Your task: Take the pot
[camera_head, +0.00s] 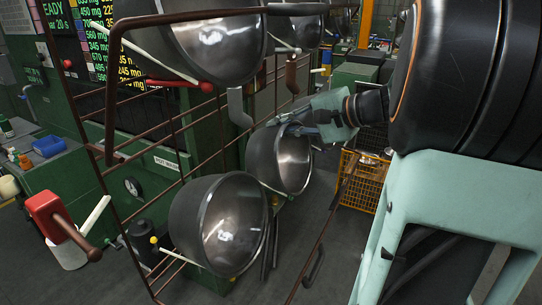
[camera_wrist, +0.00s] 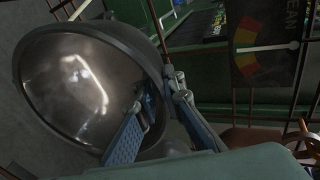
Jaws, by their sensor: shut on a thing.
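Several round metal pots hang on a brown rod rack. The pot at my gripper (camera_head: 297,124) is the middle one (camera_head: 292,160), with its open mouth facing right. In the wrist view this pot (camera_wrist: 75,85) fills the left side, and my gripper (camera_wrist: 150,120) is shut on its rim, with a blue finger against the rim. A lower pot (camera_head: 232,225) hangs nearer, below and left of it. Two upper pots, one at the upper left (camera_head: 222,40) and one at the top (camera_head: 295,30), are apart from my gripper.
The brown rack (camera_head: 112,95) has rods and pegs with coloured ends close around the pots. A green cabinet (camera_head: 160,170) with a gauge stands behind. An orange crate (camera_head: 362,180) is on the floor beyond. A red-topped container (camera_head: 55,215) is at the lower left.

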